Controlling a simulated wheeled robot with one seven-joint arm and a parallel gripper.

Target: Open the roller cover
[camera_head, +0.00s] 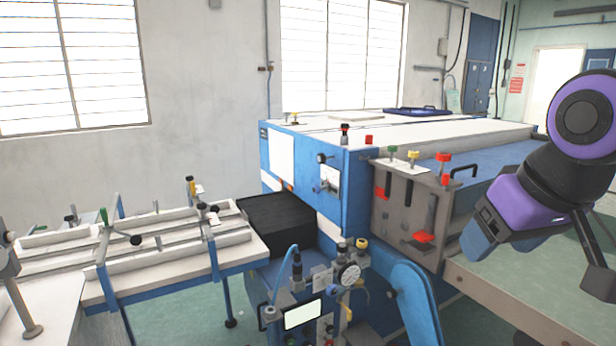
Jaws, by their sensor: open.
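A large blue and white machine fills the middle and right. On its right part, a blue panel (505,162) with a black bar handle (463,171) at its near left edge lies flat and looks closed; it may be the roller cover, but I cannot tell for sure. My purple and black arm comes in from the right. My gripper (480,232) is open, points down and left, and hangs in front of the machine's right part, below and right of the handle. It appears apart from the handle, and no object shows in it. My arm hides part of the panel's right side.
Red, yellow and green knobs (413,156) stand beside the handle on a grey side plate (400,215). A pale ledge (510,290) runs below my gripper. A dial gauge unit (347,274) stands at front centre. A feed table (180,245) with rails is at left.

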